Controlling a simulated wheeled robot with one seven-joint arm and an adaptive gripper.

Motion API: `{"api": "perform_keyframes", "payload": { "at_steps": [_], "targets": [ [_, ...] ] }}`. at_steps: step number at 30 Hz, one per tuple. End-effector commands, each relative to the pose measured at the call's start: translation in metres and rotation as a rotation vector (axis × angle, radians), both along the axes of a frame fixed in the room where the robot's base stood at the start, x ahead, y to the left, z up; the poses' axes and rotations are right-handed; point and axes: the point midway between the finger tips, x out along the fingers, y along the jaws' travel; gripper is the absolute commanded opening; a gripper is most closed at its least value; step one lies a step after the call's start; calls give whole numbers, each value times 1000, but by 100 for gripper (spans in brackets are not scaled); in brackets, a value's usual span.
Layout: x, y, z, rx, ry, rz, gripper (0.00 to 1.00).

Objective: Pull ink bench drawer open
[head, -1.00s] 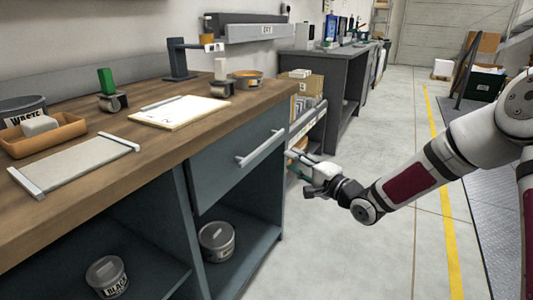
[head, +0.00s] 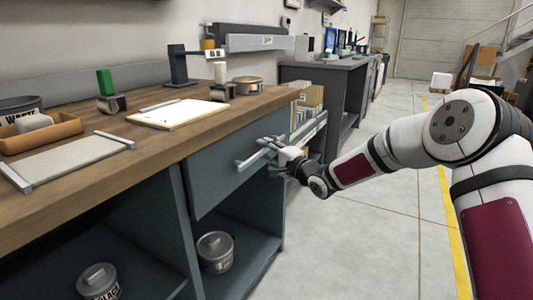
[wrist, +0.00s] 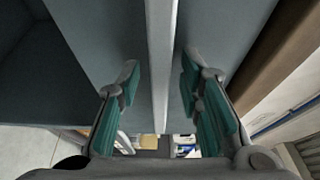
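The ink bench drawer (head: 220,160) has a grey-blue front, lies under the wooden worktop and looks closed. Its pale bar handle (head: 250,161) runs along the front; in the wrist view the bar (wrist: 161,50) passes upright between the two green-padded fingers. My gripper (head: 265,147) is at the right part of the handle and covers some of it. In the wrist view my gripper (wrist: 158,85) is open, with a gap on each side of the bar. The depth of the bar between the fingers is hard to tell.
The wooden worktop (head: 180,138) overhangs above the drawer and carries a clipboard (head: 178,111), a screen frame (head: 70,158) and a tray (head: 45,135). An open shelf below holds cans (head: 215,252). The floor (head: 360,240) right of the bench is clear.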

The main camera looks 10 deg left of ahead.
Motion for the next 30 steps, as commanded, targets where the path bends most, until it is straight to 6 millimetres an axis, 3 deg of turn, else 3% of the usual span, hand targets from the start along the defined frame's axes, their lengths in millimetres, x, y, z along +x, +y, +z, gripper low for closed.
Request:
{"api": "perform_keyframes", "payload": {
  "at_steps": [6,11,23,30],
  "targets": [
    [0,0,0,0,0,0,33],
    [0,0,0,0,0,0,0],
    [-2,-7,0,0,3,-1,0],
    [-14,-43,2,0,6,-5,0]
  ]
}}
